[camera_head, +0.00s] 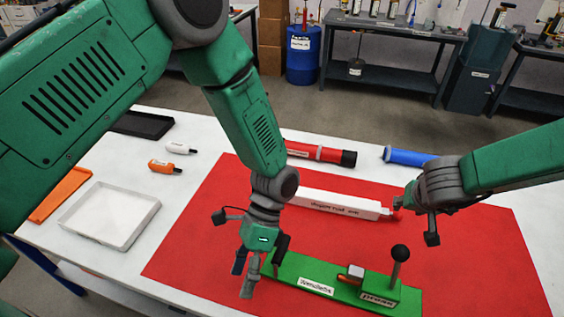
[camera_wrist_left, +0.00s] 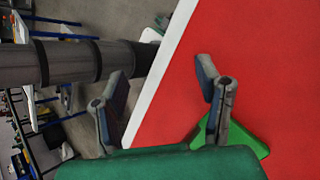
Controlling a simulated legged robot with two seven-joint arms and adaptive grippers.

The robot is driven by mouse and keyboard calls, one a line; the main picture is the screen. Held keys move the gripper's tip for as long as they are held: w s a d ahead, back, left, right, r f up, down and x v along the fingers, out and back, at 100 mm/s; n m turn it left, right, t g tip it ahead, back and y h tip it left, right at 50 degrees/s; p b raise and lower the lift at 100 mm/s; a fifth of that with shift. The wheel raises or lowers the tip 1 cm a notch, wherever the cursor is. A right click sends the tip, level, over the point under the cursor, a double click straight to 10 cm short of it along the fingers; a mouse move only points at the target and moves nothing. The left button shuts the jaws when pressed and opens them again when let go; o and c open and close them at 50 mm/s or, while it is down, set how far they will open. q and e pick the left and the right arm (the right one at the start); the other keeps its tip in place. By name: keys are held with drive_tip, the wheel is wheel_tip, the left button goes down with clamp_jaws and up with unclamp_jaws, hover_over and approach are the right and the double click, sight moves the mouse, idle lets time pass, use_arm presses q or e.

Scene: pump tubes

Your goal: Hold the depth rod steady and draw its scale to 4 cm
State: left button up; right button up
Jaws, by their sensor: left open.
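A long white bar (camera_head: 335,203) with small dark lettering, apparently the depth rod, lies across the red mat. Its right end has a small red tip beside my right gripper (camera_head: 408,212). Whether that gripper touches or holds the tip I cannot tell; its fingers are mostly hidden. My left gripper (camera_head: 245,275) points down, open and empty, at the left end of a green base (camera_head: 335,288). In the left wrist view its two fingers (camera_wrist_left: 160,100) stand apart, with a green corner (camera_wrist_left: 248,142) beside the right one. The rod is not seen there.
The green base carries a block and a black-knobbed lever (camera_head: 398,262). Behind the white bar lie a red tube (camera_head: 315,152) and a blue tube (camera_head: 408,157). A white tray (camera_head: 108,214), an orange tray (camera_head: 62,194) and two small bottles are at left. The right of the red mat (camera_head: 480,250) is clear.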

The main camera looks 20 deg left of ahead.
use_arm(q)
drive_tip(key=w+d+r+m+t, duration=0.1)
drive_tip(key=w+d+m+t, duration=0.1)
drive_tip(key=w, duration=0.6)
drive_tip(key=w+d+r+m+t, duration=0.2)
drive_tip(key=w+d, duration=0.1)
drive_tip(key=w, duration=0.5)
wheel_tip(320, 180, up, 5)
drive_tip(key=m+t, duration=0.2)
drive_tip(key=t, duration=0.3)
hover_over(329, 196)
drive_tip(key=shift+h, duration=0.4)
wheel_tip(329, 196, down, 6)
drive_tip(key=shift+d+r, duration=0.1)
drive_tip(key=f, duration=0.4)
drive_tip(key=a+f, duration=0.1)
drive_tip(key=f, duration=0.1)
drive_tip(key=shift+f, duration=0.4)
drive_tip(key=shift+d+f, duration=0.1)
drive_tip(key=shift+f, duration=0.1)
drive_tip(key=shift+d+f, duration=0.15)
drive_tip(key=shift+f, duration=0.05)
use_arm(e)
drive_tip(key=shift+d, duration=0.15)
use_arm(q)
drive_tip(key=shift+d, duration=0.1)
